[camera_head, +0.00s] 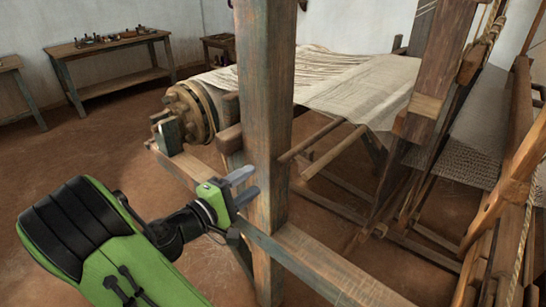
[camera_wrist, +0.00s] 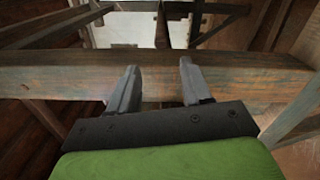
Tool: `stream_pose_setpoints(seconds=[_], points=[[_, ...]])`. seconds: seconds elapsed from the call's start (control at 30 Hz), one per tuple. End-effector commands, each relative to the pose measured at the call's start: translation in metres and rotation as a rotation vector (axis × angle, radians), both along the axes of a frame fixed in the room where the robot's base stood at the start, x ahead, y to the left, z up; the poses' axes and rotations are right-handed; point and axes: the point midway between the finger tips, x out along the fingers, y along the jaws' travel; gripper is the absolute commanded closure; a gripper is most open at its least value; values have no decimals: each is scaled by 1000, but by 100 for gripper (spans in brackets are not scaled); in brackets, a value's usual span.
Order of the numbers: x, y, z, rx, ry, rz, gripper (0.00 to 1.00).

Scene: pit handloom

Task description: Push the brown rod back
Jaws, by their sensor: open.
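My gripper (camera_head: 245,185) is open and empty, its two grey fingers pointing right at the thick upright wooden post (camera_head: 265,100). In the wrist view my gripper (camera_wrist: 158,80) has its fingertips apart in front of a weathered horizontal beam (camera_wrist: 235,78); contact cannot be told. Two slim brown rods show right of the post under the cloth: an upper rod (camera_head: 312,141) and a lower rod (camera_head: 336,152). I cannot tell which is the task's brown rod. Both are apart from my gripper, beyond the post. The upper rod's near end lies close to the post.
A low wooden rail (camera_head: 300,257) runs right from the post. The cloth roll with its round wooden end (camera_head: 190,112) lies behind the post, and pale cloth (camera_head: 350,85) stretches right. Loom uprights (camera_head: 435,75) crowd the right. Open floor (camera_head: 60,160) lies at left.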

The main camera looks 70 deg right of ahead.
Motion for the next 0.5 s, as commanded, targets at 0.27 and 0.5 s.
stream_pose_setpoints(seconds=[0.27, 0.5], points=[[-28, -59, -1, 1, -6, -11, 52], [-51, -112, 0, -1, -5, -8, 52]])
